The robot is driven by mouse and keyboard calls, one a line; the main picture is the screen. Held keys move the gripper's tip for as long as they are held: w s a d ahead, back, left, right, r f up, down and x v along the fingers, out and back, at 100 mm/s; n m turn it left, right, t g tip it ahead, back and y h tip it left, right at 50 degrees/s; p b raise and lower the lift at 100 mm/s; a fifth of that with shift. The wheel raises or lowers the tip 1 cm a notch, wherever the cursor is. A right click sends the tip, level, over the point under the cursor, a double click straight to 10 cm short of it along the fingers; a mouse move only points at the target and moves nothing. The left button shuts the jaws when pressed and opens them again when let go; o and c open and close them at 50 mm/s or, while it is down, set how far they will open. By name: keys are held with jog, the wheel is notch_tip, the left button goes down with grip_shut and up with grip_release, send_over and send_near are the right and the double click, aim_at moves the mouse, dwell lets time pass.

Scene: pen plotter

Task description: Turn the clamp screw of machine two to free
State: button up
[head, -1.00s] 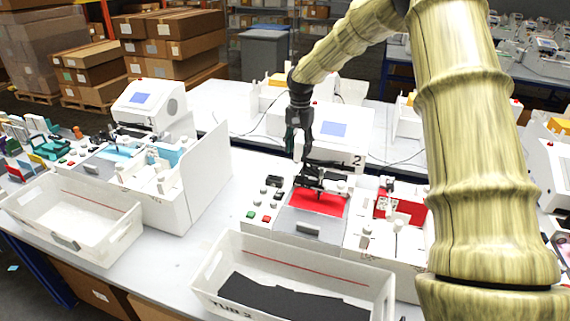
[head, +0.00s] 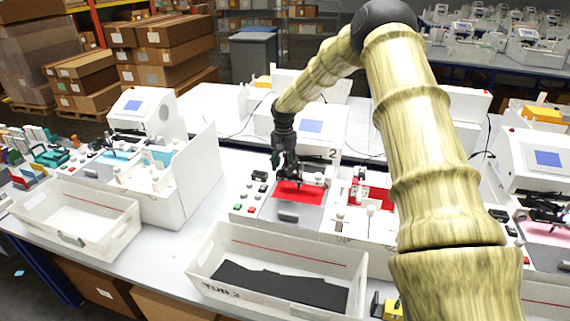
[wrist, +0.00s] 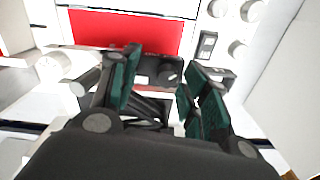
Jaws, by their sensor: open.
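Machine two is a white plotter with a blue screen (head: 311,126), marked 2, and a red sheet (head: 299,194) on its bed. Its black pen carriage is partly hidden behind my gripper (head: 286,168). In the wrist view my gripper (wrist: 163,62) is open, with teal pads on both fingers. A dark carriage block with a round black knob (wrist: 170,71), seemingly the clamp screw, lies between the fingertips, nearer the right finger. I cannot tell whether either pad touches it. The red sheet (wrist: 125,32) also shows beyond the fingers.
A white tub (head: 215,268) marked TUB 2, with dark material inside, stands before the machine. Buttons (head: 251,196) lie left of the bed. A white upright panel (head: 196,185) separates the left machine.

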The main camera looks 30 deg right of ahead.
jog(key=w+f, duration=0.2)
jog(key=w, duration=0.1)
jog(key=shift+f, duration=0.3)
jog(key=shift+s+r, duration=0.25)
jog(key=shift+c, duration=0.5)
jog(key=shift+s+d+r, duration=0.25)
jog(key=shift+s+r, duration=0.1)
jog(key=shift+s, duration=0.4)
jog(key=c, duration=0.7)
jog(key=shift+s+r, duration=0.1)
jog(key=shift+r, duration=0.05)
jog(key=shift+c, duration=0.8)
jog(key=shift+w+a+f, duration=0.2)
jog(key=shift+w, duration=0.05)
grip_shut()
jog(key=shift+s+d+f, duration=0.1)
jog(key=shift+d, duration=0.05)
